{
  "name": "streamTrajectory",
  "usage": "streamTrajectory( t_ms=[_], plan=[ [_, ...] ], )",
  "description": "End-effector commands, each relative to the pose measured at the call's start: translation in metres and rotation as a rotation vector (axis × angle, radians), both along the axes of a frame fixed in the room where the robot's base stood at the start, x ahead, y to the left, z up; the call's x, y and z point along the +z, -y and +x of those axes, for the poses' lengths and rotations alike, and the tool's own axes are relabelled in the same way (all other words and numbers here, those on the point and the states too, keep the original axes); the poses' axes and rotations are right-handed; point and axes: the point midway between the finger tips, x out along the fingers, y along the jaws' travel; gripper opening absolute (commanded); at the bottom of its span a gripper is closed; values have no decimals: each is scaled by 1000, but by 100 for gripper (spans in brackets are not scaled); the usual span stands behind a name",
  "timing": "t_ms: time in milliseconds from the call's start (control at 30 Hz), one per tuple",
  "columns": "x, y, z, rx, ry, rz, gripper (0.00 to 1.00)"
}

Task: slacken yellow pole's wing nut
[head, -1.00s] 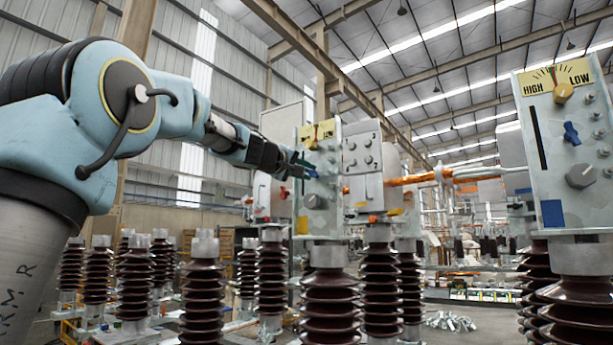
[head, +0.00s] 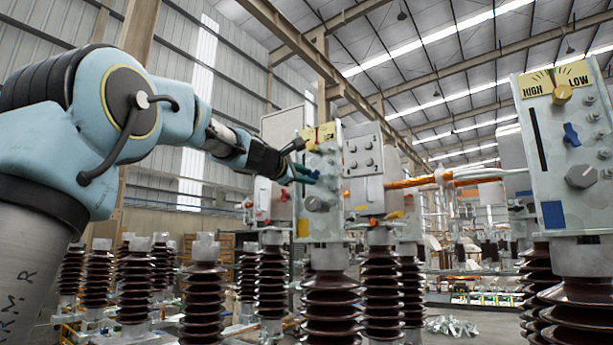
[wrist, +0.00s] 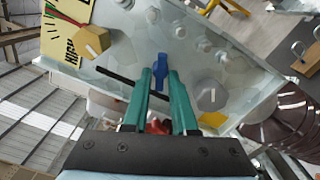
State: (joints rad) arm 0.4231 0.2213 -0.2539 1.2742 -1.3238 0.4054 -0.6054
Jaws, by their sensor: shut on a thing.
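The yellow pole's grey box, with a yellow square (head: 303,226) low on its face, stands in the middle of the head view. Its blue wing nut (wrist: 161,72) shows in the wrist view between the green fingers of my gripper (wrist: 161,78). The fingers are shut on it, one on each side, and the nut's wings point along the fingers. In the head view my gripper (head: 312,174) reaches the box face from the left, and the fingers mostly hide the nut there.
A yellow HIGH/LOW dial with a knob (wrist: 91,41) and a grey knob (wrist: 211,95) sit close to the nut. Another box with a blue square (head: 552,214) and its own blue wing nut (head: 571,134) stands at right. Brown ribbed insulators (head: 202,297) crowd below.

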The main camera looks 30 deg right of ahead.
Motion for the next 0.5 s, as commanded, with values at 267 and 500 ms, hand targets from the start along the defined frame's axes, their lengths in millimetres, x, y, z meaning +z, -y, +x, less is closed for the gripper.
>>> streamTrajectory(
  t_ms=[267,500],
  plan=[
    [-2,0,0,1,-230,-126,0],
    [-3,1,-1,1,-413,-226,0]
  ],
)
